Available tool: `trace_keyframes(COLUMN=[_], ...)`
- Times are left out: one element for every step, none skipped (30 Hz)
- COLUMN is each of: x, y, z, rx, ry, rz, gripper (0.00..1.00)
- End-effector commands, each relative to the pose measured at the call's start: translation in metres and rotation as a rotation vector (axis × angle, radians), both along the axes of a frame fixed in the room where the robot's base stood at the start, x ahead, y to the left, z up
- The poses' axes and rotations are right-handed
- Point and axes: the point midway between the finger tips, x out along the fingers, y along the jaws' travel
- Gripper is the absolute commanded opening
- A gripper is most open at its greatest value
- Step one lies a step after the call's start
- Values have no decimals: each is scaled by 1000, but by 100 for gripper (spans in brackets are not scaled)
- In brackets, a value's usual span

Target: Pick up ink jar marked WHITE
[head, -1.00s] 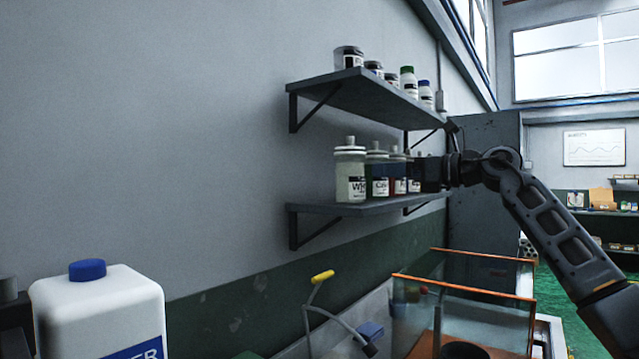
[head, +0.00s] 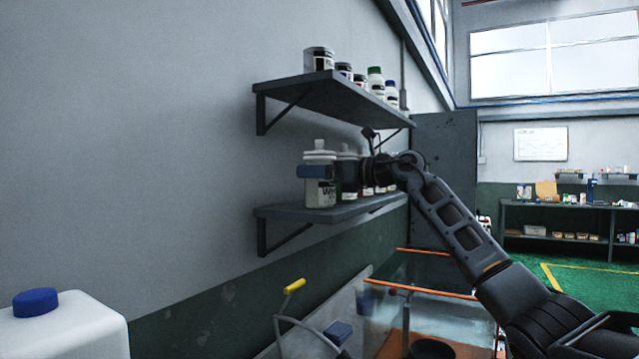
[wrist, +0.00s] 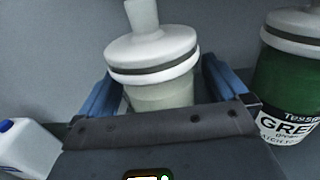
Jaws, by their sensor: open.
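The ink jar (head: 320,193) with a label starting "WH" stands upright at the near end of the lower wall shelf (head: 275,212). It has a pale body and a white lid with a knob. The jar also shows in the wrist view (wrist: 152,55), between the two blue fingers of my gripper (wrist: 162,88). In the head view, a blue finger of my gripper (head: 325,171) crosses the front of the jar, below its lid. My gripper is open with the jar between its fingers. The wrist view hides the jar's lower part and label.
A green jar (wrist: 285,85) stands to the right in the wrist view. Several jars stand farther along the lower shelf, partly hidden by my gripper. An upper shelf (head: 330,88) with jars and bottles hangs above. A white blue-capped bottle (head: 65,330) is front left.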

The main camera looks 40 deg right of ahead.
Motion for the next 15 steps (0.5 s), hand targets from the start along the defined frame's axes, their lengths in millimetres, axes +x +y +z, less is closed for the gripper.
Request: trace_keyframes(x=[0,0,0,0,0,0,0,0,0,0,0,0,0,0,0], y=[0,0,0,0,0,0,0,0,0,0,0,0,0,0,0], z=[0,0,0,0,0,0,0,0,0,0,0,0,0,0,0], rx=[0,0,0,0,0,0,0,0,0,0,0,0,0,0,0], ry=[0,0,0,0,0,0,0,0,0,0,0,0,0,0,0], rz=[0,0,0,0,0,0,0,0,0,0,0,0,0,0,0], gripper=[100,100,100,100,100,98,95,92,88,86,83,79,76,73,69])
